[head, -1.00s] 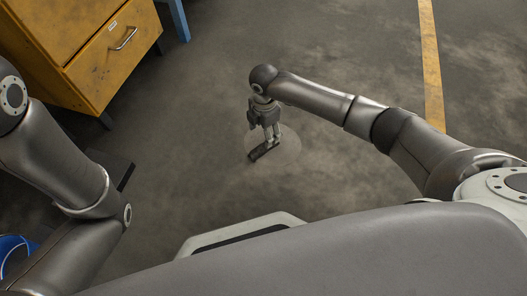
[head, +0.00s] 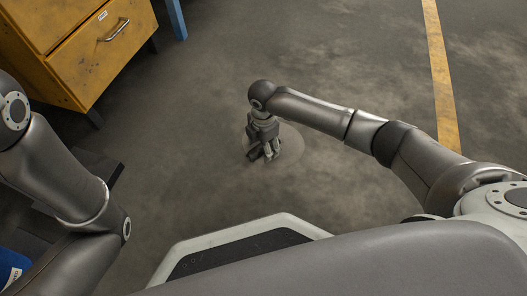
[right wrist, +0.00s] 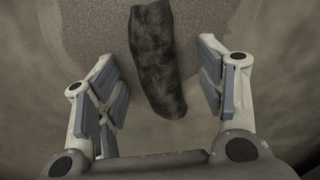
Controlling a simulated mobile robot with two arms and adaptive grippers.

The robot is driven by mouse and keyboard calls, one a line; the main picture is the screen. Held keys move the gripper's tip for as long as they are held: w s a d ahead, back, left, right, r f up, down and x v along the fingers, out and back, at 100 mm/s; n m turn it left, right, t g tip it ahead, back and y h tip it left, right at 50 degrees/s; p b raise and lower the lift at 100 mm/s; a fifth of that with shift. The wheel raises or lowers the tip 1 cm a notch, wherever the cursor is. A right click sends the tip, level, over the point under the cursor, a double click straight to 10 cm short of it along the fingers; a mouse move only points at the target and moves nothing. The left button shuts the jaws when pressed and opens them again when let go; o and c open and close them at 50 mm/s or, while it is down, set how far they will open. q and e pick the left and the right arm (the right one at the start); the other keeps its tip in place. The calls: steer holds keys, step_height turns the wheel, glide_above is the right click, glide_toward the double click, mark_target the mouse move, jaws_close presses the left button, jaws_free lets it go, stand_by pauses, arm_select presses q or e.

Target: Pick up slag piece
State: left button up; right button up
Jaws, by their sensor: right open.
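The slag piece (right wrist: 155,65) is a dark, rough, elongated lump. In the head view my right gripper (head: 263,152) points down at the floor, and the slag is mostly hidden by the fingers there. The right gripper is open. My left arm shows at the left, but its gripper is out of view.
A lighter round patch (head: 288,147) marks the floor around my right gripper. A yellow drawer cabinet (head: 85,60) stands at the upper left, beside a blue post (head: 176,18). A yellow floor line (head: 440,80) runs at the right. The floor between is clear.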

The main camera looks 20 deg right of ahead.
steer(key=shift+r, duration=0.1)
steer(key=c, duration=1.1)
